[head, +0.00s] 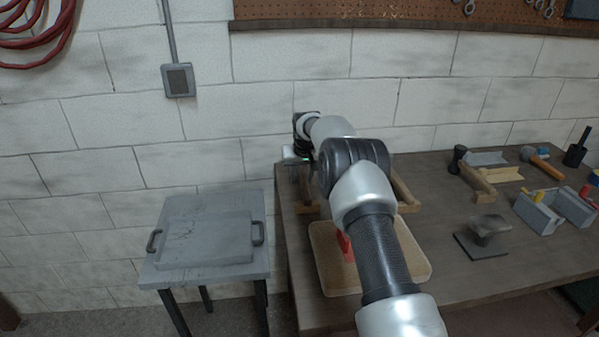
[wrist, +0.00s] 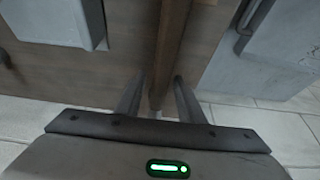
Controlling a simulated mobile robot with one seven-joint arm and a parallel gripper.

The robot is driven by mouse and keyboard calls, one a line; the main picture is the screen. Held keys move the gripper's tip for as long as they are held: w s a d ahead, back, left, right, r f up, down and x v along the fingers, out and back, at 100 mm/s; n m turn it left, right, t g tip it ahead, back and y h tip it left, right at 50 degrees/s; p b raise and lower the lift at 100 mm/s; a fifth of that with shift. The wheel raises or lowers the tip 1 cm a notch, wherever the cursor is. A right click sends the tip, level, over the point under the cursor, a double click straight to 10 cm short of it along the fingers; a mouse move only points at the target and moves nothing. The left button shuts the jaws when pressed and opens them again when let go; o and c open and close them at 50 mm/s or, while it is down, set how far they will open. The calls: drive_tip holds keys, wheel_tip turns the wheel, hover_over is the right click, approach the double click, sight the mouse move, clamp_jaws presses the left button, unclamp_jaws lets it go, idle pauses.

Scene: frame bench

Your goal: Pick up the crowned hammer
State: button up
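My gripper (head: 299,172) is at the back left corner of the bench, partly hidden by my arm in the head view. In the wrist view its two fingers (wrist: 158,97) stand apart on either side of a brown wooden bar (wrist: 170,45), with a gap visible on each side. I cannot tell whether this bar is a hammer handle. On the right of the bench lies a black-headed tool with a thick wooden handle (head: 477,181). Another hammer with an orange-brown handle (head: 546,167) lies behind it. I cannot tell which hammer is the crowned one.
A grey tray (head: 205,240) with handles sits on a side table at left. A vise-like grey block (head: 537,213) and a dark plate (head: 480,247) are at right.

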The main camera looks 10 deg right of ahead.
clamp_jaws()
